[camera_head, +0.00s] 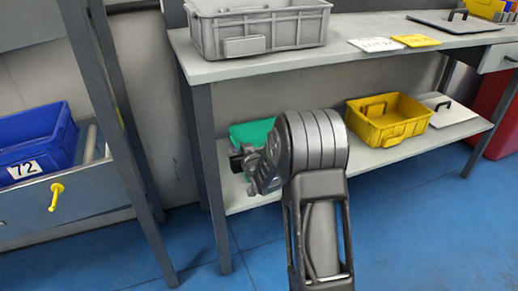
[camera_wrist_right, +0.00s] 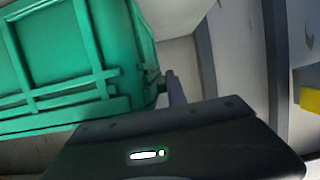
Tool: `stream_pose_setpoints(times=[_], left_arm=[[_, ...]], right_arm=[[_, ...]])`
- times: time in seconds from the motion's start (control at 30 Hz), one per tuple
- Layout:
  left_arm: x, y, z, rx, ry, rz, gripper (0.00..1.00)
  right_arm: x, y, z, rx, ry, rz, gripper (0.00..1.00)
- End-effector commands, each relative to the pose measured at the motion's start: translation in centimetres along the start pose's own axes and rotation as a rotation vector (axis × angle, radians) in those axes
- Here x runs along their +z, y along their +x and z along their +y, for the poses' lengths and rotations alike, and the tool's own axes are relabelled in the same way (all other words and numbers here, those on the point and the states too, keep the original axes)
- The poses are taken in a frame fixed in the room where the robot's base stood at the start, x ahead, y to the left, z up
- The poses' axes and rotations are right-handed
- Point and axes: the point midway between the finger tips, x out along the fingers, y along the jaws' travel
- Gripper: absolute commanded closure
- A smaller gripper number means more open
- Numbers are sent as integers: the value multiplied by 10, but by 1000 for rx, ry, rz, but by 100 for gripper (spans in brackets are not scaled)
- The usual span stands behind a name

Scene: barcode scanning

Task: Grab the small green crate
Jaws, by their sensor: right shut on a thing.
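The small green crate (camera_head: 252,131) is on the lower shelf of the workbench, at its left end, partly hidden behind my right arm. In the right wrist view the green crate (camera_wrist_right: 62,45) fills the upper left, with its ribbed wall and rim close to the camera. My right gripper (camera_head: 240,162) is at the crate's near left side, shut on it. In the wrist view a finger of the right gripper (camera_wrist_right: 173,88) shows beside the crate's edge. The exact contact is mostly hidden. My left gripper is not in view.
A grey crate (camera_head: 258,32) stands on the bench top (camera_head: 340,57) above. A bench leg (camera_head: 208,175) is just left of the gripper. A blue crate (camera_head: 35,143) is far left.

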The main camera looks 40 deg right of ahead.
Motion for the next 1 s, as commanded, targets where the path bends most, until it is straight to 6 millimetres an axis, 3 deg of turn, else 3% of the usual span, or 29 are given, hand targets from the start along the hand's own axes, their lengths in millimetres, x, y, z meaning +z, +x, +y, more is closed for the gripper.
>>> stream_pose_setpoints(times=[0.17,0.6,1.0], left_arm=[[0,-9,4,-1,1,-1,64],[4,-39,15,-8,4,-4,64],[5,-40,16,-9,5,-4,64]], right_arm=[[-18,-5,0,-1,0,5,100],[-91,-28,0,-1,0,6,100],[-97,-29,0,-1,-2,4,100]])
